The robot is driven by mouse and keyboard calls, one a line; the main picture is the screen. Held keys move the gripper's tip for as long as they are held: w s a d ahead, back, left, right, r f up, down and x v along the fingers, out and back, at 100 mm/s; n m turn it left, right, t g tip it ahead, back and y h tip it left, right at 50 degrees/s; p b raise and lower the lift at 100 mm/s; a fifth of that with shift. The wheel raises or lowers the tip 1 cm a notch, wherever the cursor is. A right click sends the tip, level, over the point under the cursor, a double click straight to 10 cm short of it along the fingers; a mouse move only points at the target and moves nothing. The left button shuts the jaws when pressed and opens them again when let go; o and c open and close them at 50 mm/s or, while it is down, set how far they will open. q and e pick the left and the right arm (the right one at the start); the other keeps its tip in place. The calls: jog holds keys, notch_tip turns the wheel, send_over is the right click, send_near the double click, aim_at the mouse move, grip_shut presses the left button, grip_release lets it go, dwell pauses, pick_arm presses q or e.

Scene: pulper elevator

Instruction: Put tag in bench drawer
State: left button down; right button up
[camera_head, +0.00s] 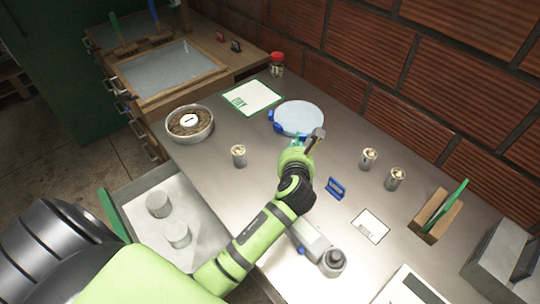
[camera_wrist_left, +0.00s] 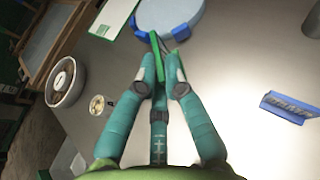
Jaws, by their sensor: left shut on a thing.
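My left gripper (camera_head: 298,141) is above the steel bench (camera_head: 222,183), near the pale blue round dish (camera_head: 299,117). In the left wrist view, its teal fingers are closed on a thin green piece (camera_wrist_left: 157,57), seen nearly edge-on; I cannot tell if this is the tag. A blue tag-like stand (camera_head: 336,188) is on the bench right of the gripper and also shows in the left wrist view (camera_wrist_left: 288,106). An open drawer (camera_head: 140,192) with a green front is at the bench's left side, holding two pale cylinders (camera_head: 176,234). My right gripper is not in view.
A round tin (camera_head: 190,124), a small can (camera_head: 238,156), a green-edged card (camera_head: 252,97) and a red-lidded jar (camera_head: 277,64) are on the bench. Two small cans (camera_head: 369,159) and a wooden holder (camera_head: 435,215) stand at right. A brick wall bounds the back.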

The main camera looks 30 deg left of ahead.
pick_arm(q)
jog(key=a+f, duration=0.2)
jog(key=a, duration=0.1)
jog(key=s+a+f+p, duration=0.1)
jog(key=a, duration=0.2)
jog(key=a+f, duration=0.2)
jog(key=a, duration=0.1)
jog(key=shift+s+a+f, duration=0.35)
jog(key=shift+f, duration=2.1)
jog(key=shift+a, duration=0.1)
jog(key=shift+f+b, duration=0.2)
jog(key=shift+b, duration=0.15)
jog(key=c, duration=1.3)
grip_release()
jog(key=shift+c, duration=0.2)
jog(key=shift+r, duration=0.1)
